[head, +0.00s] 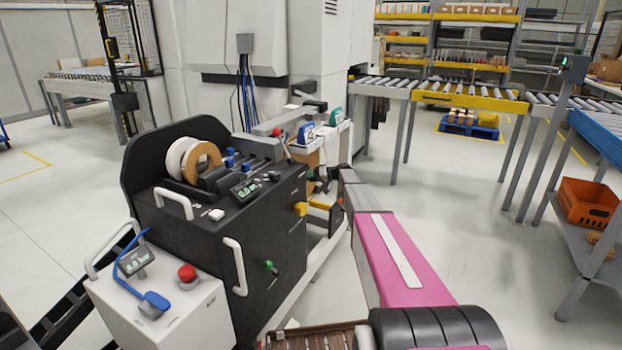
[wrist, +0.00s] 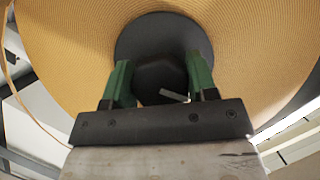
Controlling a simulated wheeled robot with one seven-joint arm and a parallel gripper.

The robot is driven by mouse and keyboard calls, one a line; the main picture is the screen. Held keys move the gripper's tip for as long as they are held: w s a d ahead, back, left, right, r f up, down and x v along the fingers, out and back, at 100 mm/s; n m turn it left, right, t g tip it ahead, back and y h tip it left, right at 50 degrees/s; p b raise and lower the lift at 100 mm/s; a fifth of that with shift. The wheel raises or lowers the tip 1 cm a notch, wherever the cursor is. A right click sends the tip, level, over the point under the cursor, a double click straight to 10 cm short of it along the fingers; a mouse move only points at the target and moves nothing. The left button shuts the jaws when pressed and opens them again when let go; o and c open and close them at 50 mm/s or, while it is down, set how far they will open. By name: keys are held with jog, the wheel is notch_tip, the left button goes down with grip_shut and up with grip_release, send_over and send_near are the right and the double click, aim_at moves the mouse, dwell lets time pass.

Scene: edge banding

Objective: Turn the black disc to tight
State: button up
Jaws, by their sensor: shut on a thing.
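In the wrist view the black disc (wrist: 140,35) lies against the face of a large tan coil of banding (wrist: 255,50). A dark knob-like hub (wrist: 158,78) stands out from its middle. My gripper (wrist: 159,66) has its two green fingers on either side of this hub and is shut on it. A small light lever or pin shows just below the hub, between the fingers. In the head view my pink arm reaches to the far side of the black machine, and the dark end of it (head: 328,179) is small and partly hidden. I cannot make out the disc there.
The black edge-banding machine (head: 255,235) stands left of my arm, with white and tan rolls (head: 205,158) on top. A white box (head: 165,305) with a red button is in front. Roller conveyors (head: 470,98) and an orange crate (head: 588,202) are to the right. The floor between is clear.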

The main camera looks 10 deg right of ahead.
jog(key=shift+m+g+y, duration=0.3)
jog(key=shift+m+y, duration=0.3)
jog(key=shift+m, duration=0.6)
jog(key=o, duration=0.9)
jog(key=shift+d, duration=0.1)
jog(key=v, duration=1)
jog(key=shift+s+d+r, duration=0.1)
jog(key=shift+s+d, duration=0.05)
jog(key=shift+d, duration=0.2)
